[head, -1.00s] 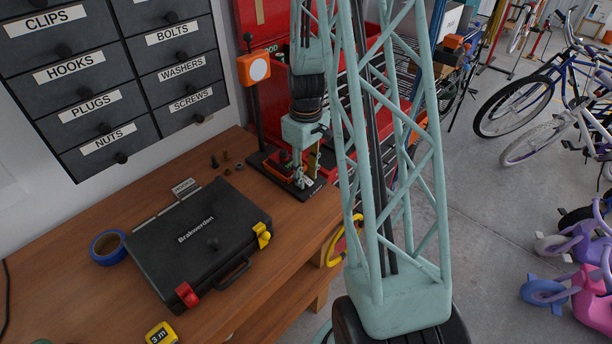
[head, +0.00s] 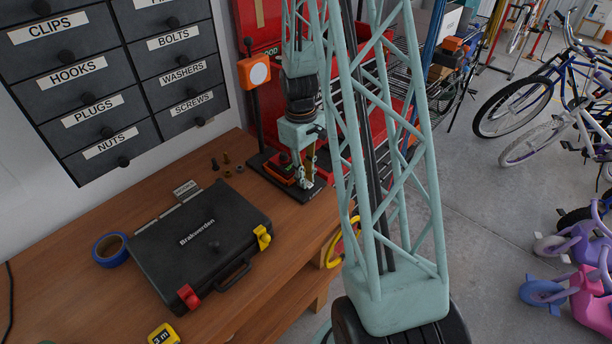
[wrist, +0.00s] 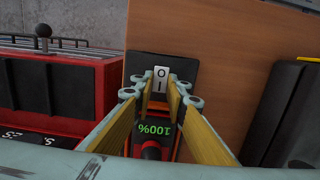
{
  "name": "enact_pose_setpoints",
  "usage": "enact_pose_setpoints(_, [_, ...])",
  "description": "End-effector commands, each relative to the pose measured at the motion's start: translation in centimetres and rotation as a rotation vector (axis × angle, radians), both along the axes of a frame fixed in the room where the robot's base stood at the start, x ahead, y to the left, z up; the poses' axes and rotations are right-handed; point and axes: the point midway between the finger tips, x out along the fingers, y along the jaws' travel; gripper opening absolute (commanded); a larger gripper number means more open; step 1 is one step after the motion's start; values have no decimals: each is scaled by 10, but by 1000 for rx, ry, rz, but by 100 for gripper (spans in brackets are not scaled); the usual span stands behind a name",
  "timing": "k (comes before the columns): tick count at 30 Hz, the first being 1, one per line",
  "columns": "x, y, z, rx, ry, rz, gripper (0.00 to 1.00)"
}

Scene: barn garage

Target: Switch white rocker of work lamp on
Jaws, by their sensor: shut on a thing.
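The work lamp (head: 254,72) has an orange head with a round white face on a black post, and it stands on a black base at the back of the bench. In the wrist view its white rocker (wrist: 161,76), marked O and I, sits on the black base plate (wrist: 145,64). My gripper (wrist: 159,92) points at the rocker, its two yellow-padded fingers close on either side of it. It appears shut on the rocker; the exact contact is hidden. The head view shows my gripper (head: 304,176) low over the base.
A black case (head: 190,245), blue tape roll (head: 109,249) and yellow tape measure (head: 163,335) lie on the wooden bench (head: 85,295). Small metal parts (head: 227,160) lie left of the lamp. A red tool chest (wrist: 90,95) stands close beside the base. Labelled drawers (head: 90,75) hang above.

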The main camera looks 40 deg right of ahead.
Motion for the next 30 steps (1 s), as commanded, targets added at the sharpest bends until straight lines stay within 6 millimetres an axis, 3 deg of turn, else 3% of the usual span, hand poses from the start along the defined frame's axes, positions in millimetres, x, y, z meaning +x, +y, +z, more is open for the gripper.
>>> enact_pose_setpoints(15, [1,-1,0,-6,39,-2,3])
enact_pose_setpoints(16, [1,-1,0,-6,39,-2,15])
enact_pose_setpoints(20, [1,-1,0,-6,39,-1,27])
enact_pose_setpoints(30, [1,-1,0,-7,39,0,27])
